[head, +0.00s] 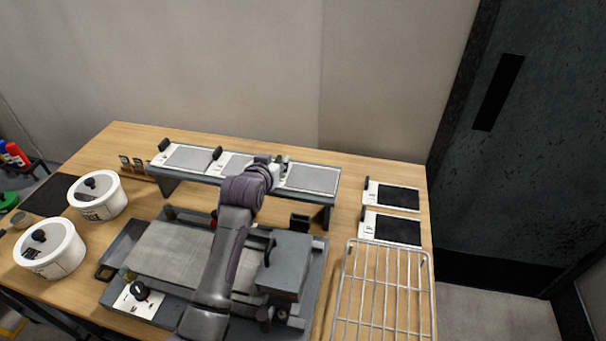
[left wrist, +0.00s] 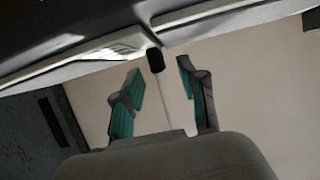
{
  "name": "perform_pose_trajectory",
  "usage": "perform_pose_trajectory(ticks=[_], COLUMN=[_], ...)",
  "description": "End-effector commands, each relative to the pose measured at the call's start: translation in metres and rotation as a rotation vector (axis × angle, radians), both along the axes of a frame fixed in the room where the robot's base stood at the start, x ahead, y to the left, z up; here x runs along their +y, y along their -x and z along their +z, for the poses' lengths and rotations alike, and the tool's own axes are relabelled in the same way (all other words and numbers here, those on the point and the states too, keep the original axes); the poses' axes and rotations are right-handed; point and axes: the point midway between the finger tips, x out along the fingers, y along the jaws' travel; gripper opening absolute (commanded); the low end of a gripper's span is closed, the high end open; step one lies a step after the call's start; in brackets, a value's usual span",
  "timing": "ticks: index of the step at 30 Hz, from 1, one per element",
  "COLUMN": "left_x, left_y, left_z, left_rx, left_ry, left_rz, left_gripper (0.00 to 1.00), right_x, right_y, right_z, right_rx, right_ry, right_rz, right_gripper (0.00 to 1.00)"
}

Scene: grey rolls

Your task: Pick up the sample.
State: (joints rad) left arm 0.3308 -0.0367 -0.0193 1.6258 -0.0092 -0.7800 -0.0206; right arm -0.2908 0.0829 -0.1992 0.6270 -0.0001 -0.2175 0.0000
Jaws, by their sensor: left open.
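Flat sample plates, each with a grey square and some with a black upright tab showing, lie on a raised rack (head: 325,213) at the back of the table. The left one (head: 188,157), the middle one (head: 234,165) and the right one (head: 312,179) are in a row. My left gripper (head: 279,164) is at the rack, between the middle and right plates. In the left wrist view its teal fingers (left wrist: 160,80) are open, with a black tab (left wrist: 155,61) between or just beyond the tips. Contact cannot be told. My right gripper is not in view.
A grey roller machine (head: 180,252) fills the table's front middle under my arm. Two white lidded pots (head: 98,208) stand left. Two plates with black squares (head: 391,228) and a wire rack (head: 384,290) are at the right.

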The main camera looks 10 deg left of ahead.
Motion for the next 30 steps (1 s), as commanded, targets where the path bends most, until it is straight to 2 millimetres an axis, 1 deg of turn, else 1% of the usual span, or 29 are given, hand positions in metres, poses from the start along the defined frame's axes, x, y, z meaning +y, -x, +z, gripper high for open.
perform_pose_trajectory(ticks=[1,4,12,14,15,20,30], left_x=[0.000,0.000,0.000,0.000,0.000,0.000,0.000], left_y=[-0.007,-0.015,-0.018,-0.018,-0.018,-0.018,-0.018], left_z=[-0.001,-0.005,-0.007,-0.007,-0.007,-0.007,-0.007], left_rx=[0.000,-0.001,-0.001,-0.001,-0.001,-0.001,-0.001], left_ry=[0.000,0.000,0.000,0.000,0.000,0.000,0.000], left_rz=[0.000,0.000,0.001,0.001,0.001,0.001,0.001], left_gripper=[0.42,0.42,0.42,0.33,0.27,0.00,0.00], right_x=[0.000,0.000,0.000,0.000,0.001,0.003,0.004], right_y=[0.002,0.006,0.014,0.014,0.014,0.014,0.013], right_z=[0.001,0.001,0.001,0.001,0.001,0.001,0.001], right_rx=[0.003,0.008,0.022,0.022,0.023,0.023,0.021], right_ry=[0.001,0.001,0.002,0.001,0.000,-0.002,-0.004], right_rz=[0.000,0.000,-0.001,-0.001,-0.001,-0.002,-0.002], right_gripper=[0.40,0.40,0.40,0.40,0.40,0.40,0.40])
